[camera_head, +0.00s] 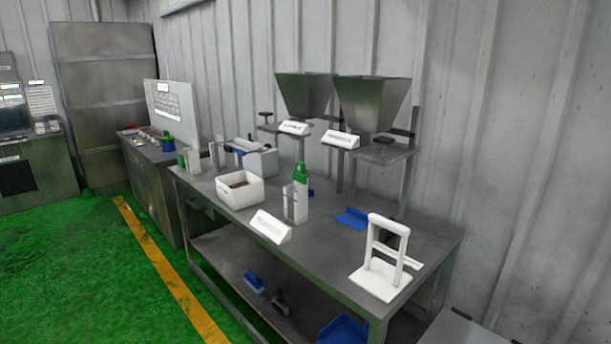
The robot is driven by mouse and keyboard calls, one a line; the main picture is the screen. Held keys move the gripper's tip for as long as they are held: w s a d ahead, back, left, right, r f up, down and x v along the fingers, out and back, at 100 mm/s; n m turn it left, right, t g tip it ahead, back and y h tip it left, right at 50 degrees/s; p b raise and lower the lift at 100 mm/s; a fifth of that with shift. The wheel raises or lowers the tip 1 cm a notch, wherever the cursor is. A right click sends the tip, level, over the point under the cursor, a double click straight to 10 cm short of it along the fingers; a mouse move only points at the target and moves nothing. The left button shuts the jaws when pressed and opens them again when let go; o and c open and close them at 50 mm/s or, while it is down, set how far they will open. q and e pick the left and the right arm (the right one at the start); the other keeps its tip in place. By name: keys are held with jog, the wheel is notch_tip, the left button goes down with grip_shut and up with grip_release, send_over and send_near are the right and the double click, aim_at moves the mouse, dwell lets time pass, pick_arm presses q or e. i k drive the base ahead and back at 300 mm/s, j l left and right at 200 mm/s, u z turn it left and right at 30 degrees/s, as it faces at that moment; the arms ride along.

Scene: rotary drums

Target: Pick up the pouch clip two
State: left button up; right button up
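I cannot pick out pouch clip two for certain; any clips are too small to tell at this distance. A grey workbench (335,255) stands in the middle of the view. A small white bin (240,203) with brownish contents I cannot make out sits on it. A flat blue object (351,218) lies toward the bench's right back; it looks like a scoop or tray. Neither of my grippers shows in the head view.
On the bench are a white sign block (270,227), a green-topped bottle (300,176) and a white upright stand (382,277). Two hoppers (372,105) stand behind. Blue trays (343,331) lie on the lower shelf. Green floor (90,270) at left is clear.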

aim_at(299, 174)
jog(key=i+j+z, duration=0.15)
jog(key=z, duration=0.3)
jog(key=i+j+z, duration=0.2)
jog(key=z, duration=0.25)
jog(key=i+j+z, duration=0.15)
jog(key=j, duration=0.15)
jog(key=i+j+z, duration=0.1)
jog(key=j, duration=0.2)
jog(key=i+j+z, duration=0.15)
jog(key=j, duration=0.15)
jog(key=i+j, duration=0.1)
jog(key=j, duration=0.4)
jog(key=i+j+z, duration=0.1)
jog(key=j, duration=0.35)
jog(key=i+j, duration=0.15)
jog(key=j, duration=0.35)
jog(key=i+j, duration=0.1)
jog(key=j, duration=0.4)
jog(key=j+u, duration=0.2)
jog(key=j, duration=0.8)
jog(key=j+u, duration=0.2)
jog(key=i+l+z, duration=0.1)
jog(key=l+z, duration=0.15)
jog(key=i+l+z, duration=0.2)
jog(key=l, duration=0.25)
jog(key=k, duration=0.05)
